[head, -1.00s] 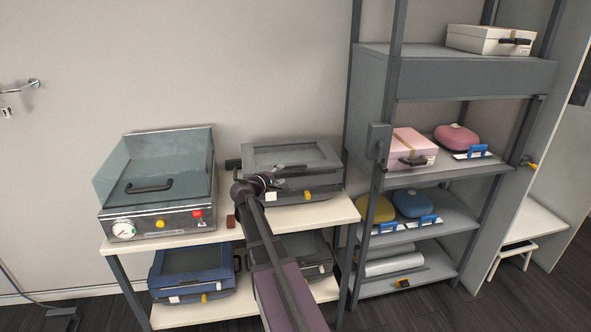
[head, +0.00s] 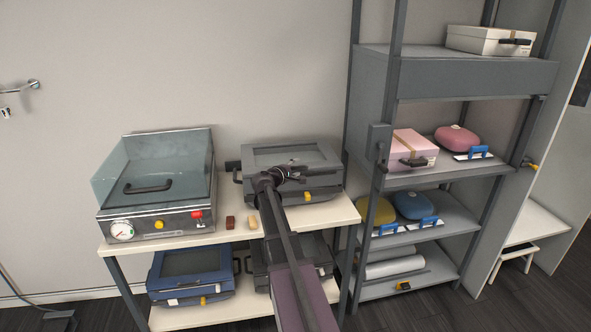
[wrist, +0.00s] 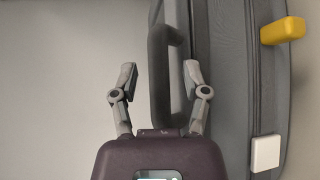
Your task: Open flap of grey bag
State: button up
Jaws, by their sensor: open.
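The grey bag (head: 325,182) is a dark grey case with a windowed lid and a yellow latch, on the upper board of the low rack. Its lid looks shut. In the wrist view, its grey side (wrist: 228,90) runs down the right, with a yellow latch (wrist: 283,30) and a white tag (wrist: 266,152). My gripper (wrist: 160,73) is open, its fingers on either side of a dark bar handle (wrist: 157,105). Whether they touch it I cannot tell. In the head view, my gripper (head: 287,173) is over the bag and covers part of its front.
A steel box with a clear lid (head: 160,185) stands to the left. A blue case (head: 190,275) and another grey case (head: 318,258) sit below. A tall shelf (head: 455,80) stands to the right.

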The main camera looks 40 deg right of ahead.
grip_shut()
jog(key=shift+a+r, duration=0.1)
